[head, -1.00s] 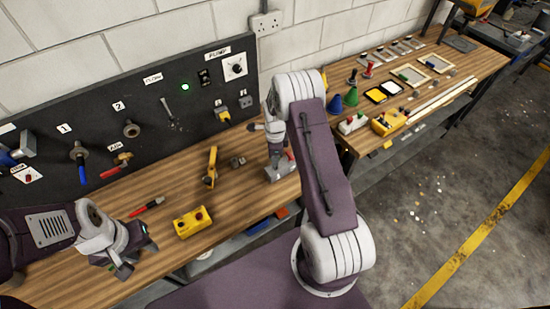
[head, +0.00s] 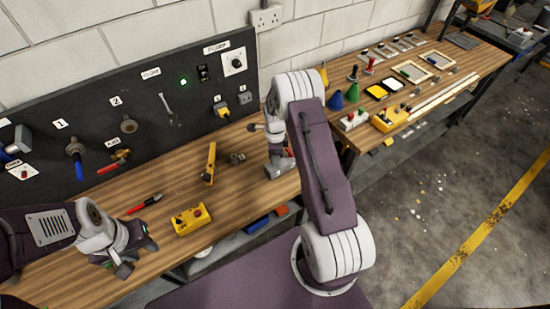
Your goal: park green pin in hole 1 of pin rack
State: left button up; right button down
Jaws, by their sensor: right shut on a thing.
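My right gripper (head: 279,169) is low over the back right of the near bench, partly behind its own wrist. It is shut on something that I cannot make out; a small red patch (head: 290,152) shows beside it. My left gripper (head: 138,257) is at the near bench's front left, its fingers apart and empty. On the far bench a pale block (head: 353,120) carries a red and a green top; I cannot tell if it is the pin rack. A green cone (head: 352,91) stands behind it. No numbered hole or green pin can be made out for sure.
A yellow button box (head: 190,218), a red-and-black marker (head: 146,203) and a yellow tool (head: 209,163) lie on the near bench (head: 235,195). A dark tool board (head: 150,110) stands behind. A yellow box (head: 389,118) sits at the far bench's front edge.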

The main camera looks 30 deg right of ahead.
jog(key=shift+f+b, duration=0.3)
jog(key=shift+f, duration=0.1)
dwell(0.3)
jog(key=c, duration=1.3)
grip_release()
jog(key=shift+c, duration=0.2)
jog(key=shift+o, duration=0.3)
jog(key=shift+o, duration=1.3)
jog(key=shift+r, duration=0.15)
notch_tip(320, 180, up, 7)
jog(key=p, duration=0.5)
